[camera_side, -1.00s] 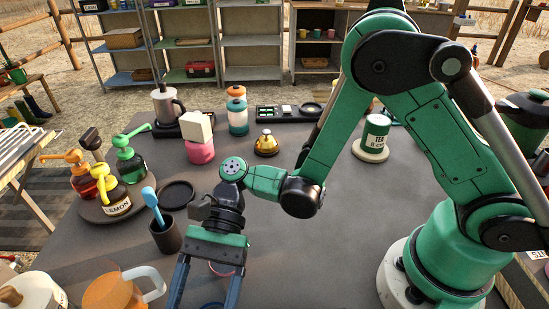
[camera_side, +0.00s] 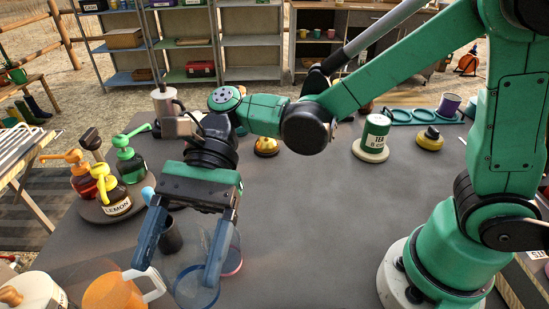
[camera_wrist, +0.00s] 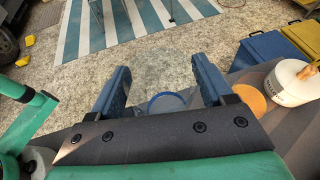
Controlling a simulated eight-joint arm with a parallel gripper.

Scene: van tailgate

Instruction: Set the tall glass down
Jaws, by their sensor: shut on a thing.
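The tall glass (camera_side: 196,284) is clear with a bluish round bottom. It is between the two fingers of my gripper (camera_side: 175,272), low over the front of the dark table; I cannot tell whether its bottom touches the top. In the wrist view the blue round part (camera_wrist: 167,102) shows between my gripper's fingers (camera_wrist: 163,88), and the clear wall is faint. My gripper is shut on the glass. A pink-edged round thing (camera_side: 234,267) is just right of the right finger, partly hidden.
An orange pitcher (camera_side: 112,292) with a white handle and a white lidded jar (camera_side: 30,292) stand left of the glass. A dark cup (camera_side: 170,237) is behind the left finger. Pump bottles (camera_side: 112,192) stand on a round tray farther left. The table's middle right is clear.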

